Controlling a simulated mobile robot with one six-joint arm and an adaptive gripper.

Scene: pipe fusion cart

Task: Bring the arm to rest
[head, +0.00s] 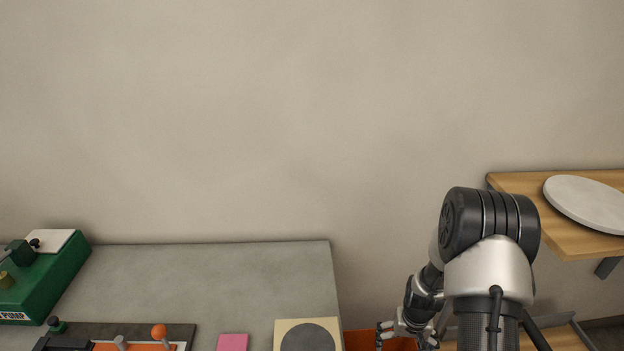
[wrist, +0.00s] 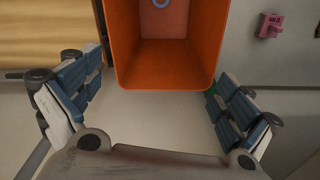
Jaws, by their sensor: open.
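My gripper (wrist: 155,105) is open and empty in the wrist view, its two blue-padded fingers spread wide apart. In the head view my gripper (head: 397,332) shows low at the right, beside the cart's right edge and near an orange bin. My arm rises in front of the wall there and hides part of what lies behind it.
The orange bin (wrist: 166,78) lies just beyond the fingers, with a blue ring (wrist: 161,3) inside. The grey cart top (head: 200,283) holds a green pump (head: 45,275), a pink block (head: 232,343) and a cream plate (head: 281,336). A wooden shelf (head: 530,208) bears a round white disc (head: 590,203).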

